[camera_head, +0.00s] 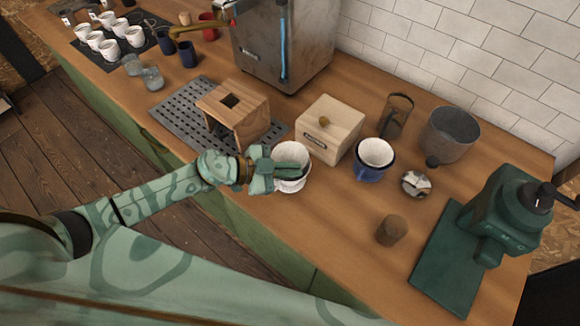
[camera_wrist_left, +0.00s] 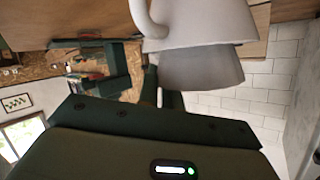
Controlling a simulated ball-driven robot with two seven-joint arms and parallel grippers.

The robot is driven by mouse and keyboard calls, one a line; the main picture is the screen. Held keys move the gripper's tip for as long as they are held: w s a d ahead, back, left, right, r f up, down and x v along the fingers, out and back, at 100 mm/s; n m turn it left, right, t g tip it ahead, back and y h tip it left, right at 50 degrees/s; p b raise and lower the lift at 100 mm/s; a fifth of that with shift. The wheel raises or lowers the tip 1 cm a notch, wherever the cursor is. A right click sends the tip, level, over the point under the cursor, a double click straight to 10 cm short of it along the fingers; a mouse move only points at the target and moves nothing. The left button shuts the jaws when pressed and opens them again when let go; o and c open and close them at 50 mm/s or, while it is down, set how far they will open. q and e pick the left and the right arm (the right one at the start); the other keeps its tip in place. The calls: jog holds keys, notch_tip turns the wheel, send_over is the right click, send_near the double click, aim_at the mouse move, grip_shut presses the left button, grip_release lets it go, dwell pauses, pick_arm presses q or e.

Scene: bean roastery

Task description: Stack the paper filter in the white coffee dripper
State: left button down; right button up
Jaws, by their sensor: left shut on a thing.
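The white coffee dripper (camera_head: 291,186) stands near the counter's front edge, left of the blue mug. The pale paper filter (camera_head: 290,152) is at its mouth, inside the rim. In the left wrist view, which is upside down, the dripper (camera_wrist_left: 195,22) shows its handle, and the filter (camera_wrist_left: 200,68) sticks out past its wide rim. My left gripper (camera_head: 299,170) reaches in from the left at the rim and is shut on the filter. The fingers hide part of the rim and filter. How deep the filter sits is unclear. My right gripper is not in view.
A light wooden box with a knob (camera_head: 329,130) stands just behind the dripper. A blue mug with a white inside (camera_head: 369,173) is to the right. A wooden stand (camera_head: 255,125) on a drip grate is to the left. A green grinder (camera_head: 505,215) stands far right.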

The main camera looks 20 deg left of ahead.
pick_arm(q)
jog(key=c, duration=1.6)
grip_release()
jog(key=shift+o, duration=0.2)
jog(key=shift+r, duration=0.1)
jog(key=r+v, duration=0.1)
jog(key=v, duration=1.1)
jog(key=shift+p, duration=0.3)
